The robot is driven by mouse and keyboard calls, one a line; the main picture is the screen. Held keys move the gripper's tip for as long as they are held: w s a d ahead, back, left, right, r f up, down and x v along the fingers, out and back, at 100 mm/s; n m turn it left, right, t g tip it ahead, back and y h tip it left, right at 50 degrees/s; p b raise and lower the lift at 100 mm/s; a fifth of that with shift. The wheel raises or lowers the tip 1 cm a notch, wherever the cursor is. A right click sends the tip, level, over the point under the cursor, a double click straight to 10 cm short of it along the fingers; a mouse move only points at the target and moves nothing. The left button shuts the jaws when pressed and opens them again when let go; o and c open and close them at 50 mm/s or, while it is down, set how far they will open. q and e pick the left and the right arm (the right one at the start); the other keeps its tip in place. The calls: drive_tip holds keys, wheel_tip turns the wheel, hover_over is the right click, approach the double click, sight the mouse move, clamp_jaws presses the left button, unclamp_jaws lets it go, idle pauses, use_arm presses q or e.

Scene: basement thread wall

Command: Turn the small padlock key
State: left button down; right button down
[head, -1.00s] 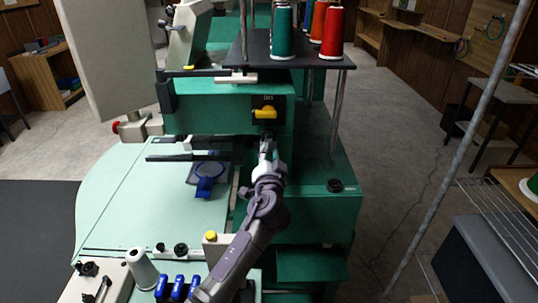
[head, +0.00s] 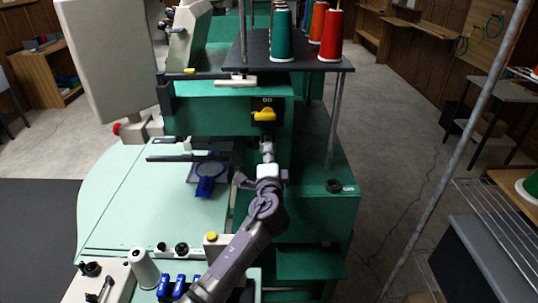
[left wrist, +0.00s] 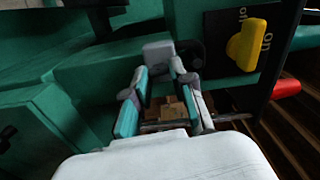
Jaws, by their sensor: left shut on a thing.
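My left gripper (head: 267,150) reaches up to the green machine's front, below a yellow knob. In the left wrist view its teal-padded fingers (left wrist: 160,72) close on a small grey, rounded piece (left wrist: 158,52). This piece may be the padlock key, but its shape is too small and partly covered to be sure. A dark round part sits just right of it on the green face. I cannot make out the padlock body. My right gripper is not in view.
The yellow on/off knob (head: 264,114) is close above my gripper, and also shows in the left wrist view (left wrist: 246,45). A blue-handled hoop (head: 209,178) lies on the pale table (head: 130,200) to the left. Green and red thread cones (head: 281,35) stand above.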

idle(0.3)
use_arm(q)
drive_tip(key=c, duration=1)
unclamp_jaws()
drive_tip(key=shift+o, duration=0.2)
